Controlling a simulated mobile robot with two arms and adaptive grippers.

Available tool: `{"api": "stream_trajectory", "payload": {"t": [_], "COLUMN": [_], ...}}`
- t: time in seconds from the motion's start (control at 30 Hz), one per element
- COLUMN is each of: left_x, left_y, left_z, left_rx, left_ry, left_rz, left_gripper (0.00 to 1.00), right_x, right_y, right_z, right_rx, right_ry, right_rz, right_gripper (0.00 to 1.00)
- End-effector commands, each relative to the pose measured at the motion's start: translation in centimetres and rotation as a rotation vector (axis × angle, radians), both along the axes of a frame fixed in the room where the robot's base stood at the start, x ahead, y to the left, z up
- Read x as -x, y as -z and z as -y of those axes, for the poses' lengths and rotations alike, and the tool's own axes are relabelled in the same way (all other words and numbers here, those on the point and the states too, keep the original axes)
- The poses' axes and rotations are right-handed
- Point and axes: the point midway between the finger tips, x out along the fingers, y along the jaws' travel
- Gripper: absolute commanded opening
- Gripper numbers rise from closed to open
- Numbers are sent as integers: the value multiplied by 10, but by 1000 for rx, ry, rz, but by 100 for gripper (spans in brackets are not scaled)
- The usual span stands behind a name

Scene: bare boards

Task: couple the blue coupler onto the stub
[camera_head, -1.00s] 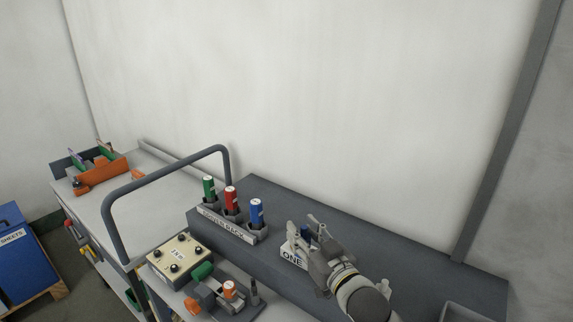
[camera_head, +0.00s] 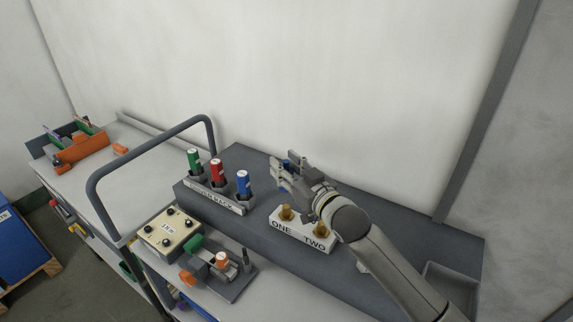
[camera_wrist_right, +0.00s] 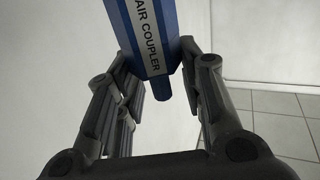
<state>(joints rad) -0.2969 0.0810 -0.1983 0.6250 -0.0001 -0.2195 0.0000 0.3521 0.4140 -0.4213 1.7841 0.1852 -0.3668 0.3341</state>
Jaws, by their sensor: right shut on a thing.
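My right gripper (camera_head: 287,172) is shut on the blue coupler (camera_wrist_right: 150,35), a blue body marked "AIR COUPLER" with a narrower blue end, in the right wrist view. In the head view only a bit of the blue coupler (camera_head: 289,163) shows between the fingers. The gripper is up and behind the white block (camera_head: 298,236), apart from it. The block is marked "ONE" and "TWO" and bears two brass stubs, the left stub (camera_head: 287,212) and the right stub (camera_head: 319,228). Both stubs are bare. My left gripper is not in view.
A rack (camera_head: 216,197) left of the block holds a green, a red and another blue cylinder (camera_head: 243,184). A cream control box (camera_head: 170,233) and a grey fixture (camera_head: 235,284) stand in front. A grey tray (camera_head: 452,284) is at the right. A curved rail (camera_head: 150,150) rises at the left.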

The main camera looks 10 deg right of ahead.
Motion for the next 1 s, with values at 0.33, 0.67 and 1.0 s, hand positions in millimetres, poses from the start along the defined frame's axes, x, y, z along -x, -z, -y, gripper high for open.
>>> {"api": "stream_trajectory", "payload": {"t": [0.33,0.67,1.0], "left_x": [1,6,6], "left_y": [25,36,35], "left_z": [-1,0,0], "left_rx": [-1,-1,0], "left_ry": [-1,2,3], "left_rz": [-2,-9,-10], "left_gripper": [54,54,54], "right_x": [0,0,0], "right_y": [38,56,56], "right_z": [0,0,0], "right_rx": [-1,-1,-1], "right_ry": [1,1,1], "right_rz": [-3,-2,-1], "right_gripper": [10,10,10]}}
